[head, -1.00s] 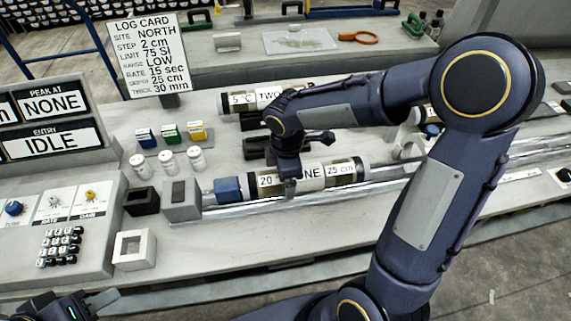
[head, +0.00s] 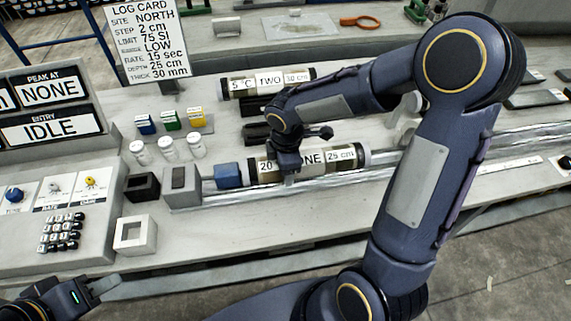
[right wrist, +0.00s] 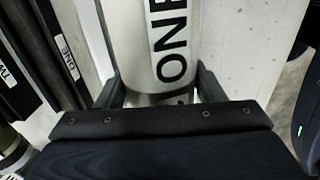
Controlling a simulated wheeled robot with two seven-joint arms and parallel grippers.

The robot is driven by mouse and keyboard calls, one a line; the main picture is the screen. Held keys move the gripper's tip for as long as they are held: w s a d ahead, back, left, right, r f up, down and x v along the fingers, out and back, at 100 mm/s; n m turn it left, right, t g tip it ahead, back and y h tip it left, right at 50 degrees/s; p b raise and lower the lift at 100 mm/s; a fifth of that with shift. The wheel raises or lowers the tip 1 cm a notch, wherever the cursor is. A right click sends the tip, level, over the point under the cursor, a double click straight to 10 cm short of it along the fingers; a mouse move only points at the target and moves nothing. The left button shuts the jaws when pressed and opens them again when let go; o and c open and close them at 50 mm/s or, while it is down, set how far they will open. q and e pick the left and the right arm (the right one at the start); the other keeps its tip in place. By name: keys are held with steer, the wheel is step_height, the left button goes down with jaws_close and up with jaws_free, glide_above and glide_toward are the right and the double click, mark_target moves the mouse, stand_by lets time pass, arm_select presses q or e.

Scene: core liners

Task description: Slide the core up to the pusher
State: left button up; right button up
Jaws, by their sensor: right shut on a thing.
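The right wrist view shows the core (right wrist: 166,40) between the two fingers (right wrist: 162,92). The blue pusher block (head: 228,176) sits on the rail just left of the core's left end; a narrow gap seems to show between them. My left gripper (head: 105,288) is low at the left, away from the core, its opening unclear.
A grey block (head: 182,188) stands left of the pusher. Core TWO (head: 266,82) lies behind, with dark holders between the cores. White jars (head: 167,148) and small coloured boxes (head: 170,120) stand at the back left. A hollow white block (head: 135,235) sits in front.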

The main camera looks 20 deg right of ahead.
jaws_close()
steer(key=shift+a, duration=0.15)
